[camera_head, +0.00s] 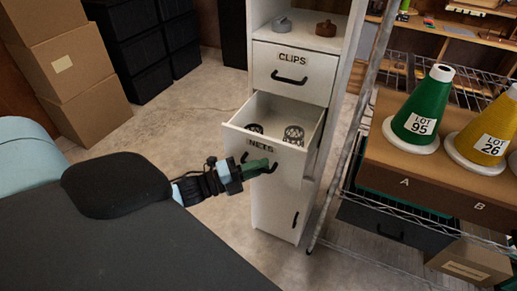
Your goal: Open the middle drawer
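The white cabinet (283,214) stands at the centre with drawers stacked in it. Its middle drawer (303,165), labelled NETS, is pulled out well past the cabinet front, and its inside shows. Two dark mesh rolls (293,135) lie in it. My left gripper (262,167) is at the drawer's black handle (272,170), overlapping the handle's left part. The gap between its fingers is hidden, so I cannot tell whether they are closed on the handle. My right gripper is not in view.
The CLIPS drawer (290,78) above is shut. A tall lower door (274,208) is shut. A wire rack (345,200) with green and yellow cones (421,108) stands close on the right. Cardboard boxes (75,70) and black bins (140,45) are at the back left. Open floor (175,125) lies left of the cabinet.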

